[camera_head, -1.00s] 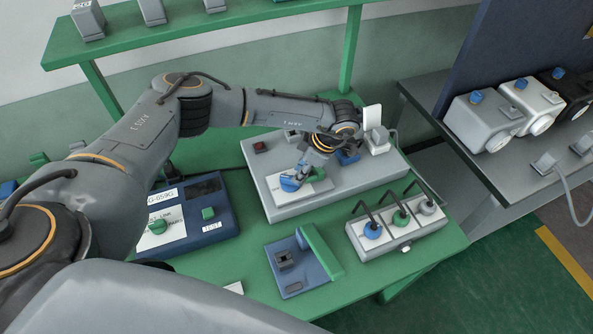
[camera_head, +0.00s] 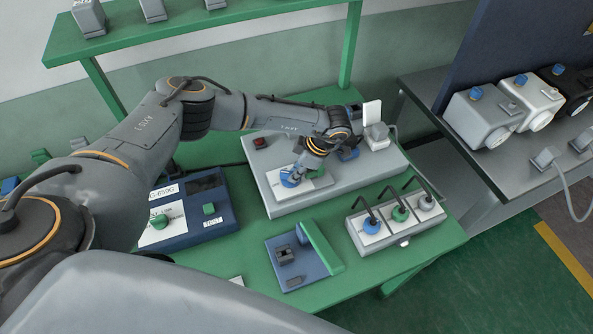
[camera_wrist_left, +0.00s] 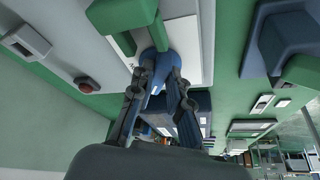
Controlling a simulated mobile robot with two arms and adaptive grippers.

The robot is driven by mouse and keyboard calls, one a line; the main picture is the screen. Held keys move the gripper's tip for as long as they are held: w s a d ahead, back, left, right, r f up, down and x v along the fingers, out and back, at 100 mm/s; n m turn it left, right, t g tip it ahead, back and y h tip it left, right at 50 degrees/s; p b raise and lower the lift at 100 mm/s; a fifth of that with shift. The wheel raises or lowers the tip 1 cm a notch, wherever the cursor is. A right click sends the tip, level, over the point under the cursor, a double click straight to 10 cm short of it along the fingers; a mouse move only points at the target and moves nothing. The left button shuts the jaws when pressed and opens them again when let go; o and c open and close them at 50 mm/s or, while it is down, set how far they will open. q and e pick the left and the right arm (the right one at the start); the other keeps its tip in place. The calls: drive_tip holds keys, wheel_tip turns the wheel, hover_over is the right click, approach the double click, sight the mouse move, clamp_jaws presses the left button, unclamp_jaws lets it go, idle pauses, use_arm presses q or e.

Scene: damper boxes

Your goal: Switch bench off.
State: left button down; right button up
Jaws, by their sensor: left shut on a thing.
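The bench unit is a light grey box (camera_head: 345,190) on the green table, with a white label plate (camera_head: 318,184) on its top. A blue knob (camera_head: 288,182) sits on that plate. My left gripper (camera_head: 292,174) reaches down from above and is shut on the blue knob. In the left wrist view the fingers (camera_wrist_left: 160,75) close around the blue knob (camera_wrist_left: 156,58); its exact angle is partly hidden. A red button (camera_head: 260,143) is on the same box, left of my wrist. My right gripper is not in view.
A blue box with green knobs (camera_head: 180,233) stands left. In front are a blue plate with a green bar (camera_head: 320,248) and a panel with three coloured knobs (camera_head: 398,222). A white upright card (camera_head: 372,114) and a plug are close to my wrist.

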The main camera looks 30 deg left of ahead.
use_arm(q)
drive_tip(key=shift+w+a+f+n+g+h+b, duration=0.15)
drive_tip(key=shift+n+g+b, duration=0.1)
drive_tip(key=shift+n+b, duration=0.5)
drive_tip(key=shift+w+d+f+n+g+h+b, duration=0.15)
drive_tip(key=shift+n+g+b, duration=0.1)
drive_tip(key=shift+n+b, duration=0.45)
drive_tip(key=shift+w+a+r+n+g+h+b, duration=0.1)
drive_tip(key=shift+n+g+h+b, duration=0.1)
drive_tip(key=shift+n+b, duration=0.4)
drive_tip(key=shift+a+r+n+g+h+b, duration=0.1)
drive_tip(key=shift+n+g+b, duration=0.1)
drive_tip(key=shift+n+b, duration=0.4)
drive_tip(key=shift+r+n, duration=0.1)
drive_tip(key=shift+n, duration=0.55)
drive_tip(key=shift+b, duration=0.3)
drive_tip(key=c, duration=1.6)
unclamp_jaws()
drive_tip(key=shift+o, duration=0.2)
drive_tip(key=v, duration=1.2)
drive_tip(key=shift+w+a, duration=0.2)
drive_tip(key=shift+w, duration=0.05)
